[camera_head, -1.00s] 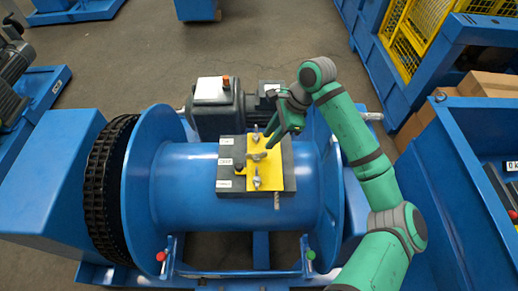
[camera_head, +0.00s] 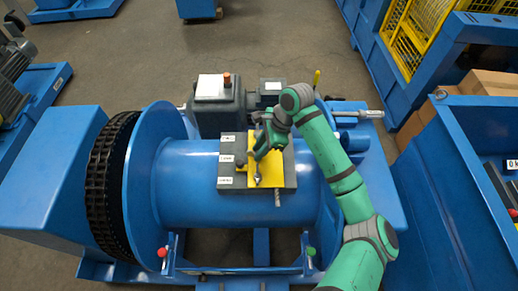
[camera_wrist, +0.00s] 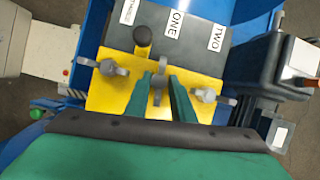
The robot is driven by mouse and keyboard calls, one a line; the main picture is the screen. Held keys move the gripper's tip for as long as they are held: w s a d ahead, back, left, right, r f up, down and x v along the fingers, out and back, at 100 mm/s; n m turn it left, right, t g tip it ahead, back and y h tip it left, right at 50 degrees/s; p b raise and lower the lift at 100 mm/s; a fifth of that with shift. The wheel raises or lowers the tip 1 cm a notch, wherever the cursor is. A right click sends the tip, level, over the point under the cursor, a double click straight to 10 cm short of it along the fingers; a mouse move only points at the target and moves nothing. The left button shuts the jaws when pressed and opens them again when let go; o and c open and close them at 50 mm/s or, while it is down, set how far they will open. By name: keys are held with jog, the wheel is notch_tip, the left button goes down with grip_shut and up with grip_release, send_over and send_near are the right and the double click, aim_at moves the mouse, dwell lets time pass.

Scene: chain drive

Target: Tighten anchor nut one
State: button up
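A yellow plate (camera_head: 266,177) lies on a dark block on the blue drum. Grey wing nuts stand in a row on it. In the wrist view, the left nut (camera_wrist: 110,68) and right nut (camera_wrist: 207,95) are clear of my fingers. The middle nut (camera_wrist: 158,82) lies in line with the label ONE (camera_wrist: 176,22). My gripper (camera_head: 262,150) is down over the plate. In the wrist view its two green fingers (camera_wrist: 162,88) stand on either side of the middle nut. I cannot tell whether they press on it.
A black knob (camera_wrist: 142,36) rises from the plate's edge close to my fingers. A dark motor (camera_head: 216,106) stands behind the drum. A blue flange (camera_head: 328,180) and a blue bin (camera_head: 455,150) are to the right. Open floor lies at the back.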

jog(key=shift+d, duration=0.1)
grip_shut()
jog(key=shift+d+m, duration=0.5)
jog(key=shift+d, duration=0.05)
jog(key=shift+s+m+t, duration=0.1)
jog(key=shift+m+t, duration=0.2)
jog(key=shift+m, duration=0.1)
jog(key=shift+a, duration=0.25)
jog(key=shift+o, duration=1.6)
grip_release()
jog(key=shift+a, duration=0.1)
jog(key=shift+r, duration=0.1)
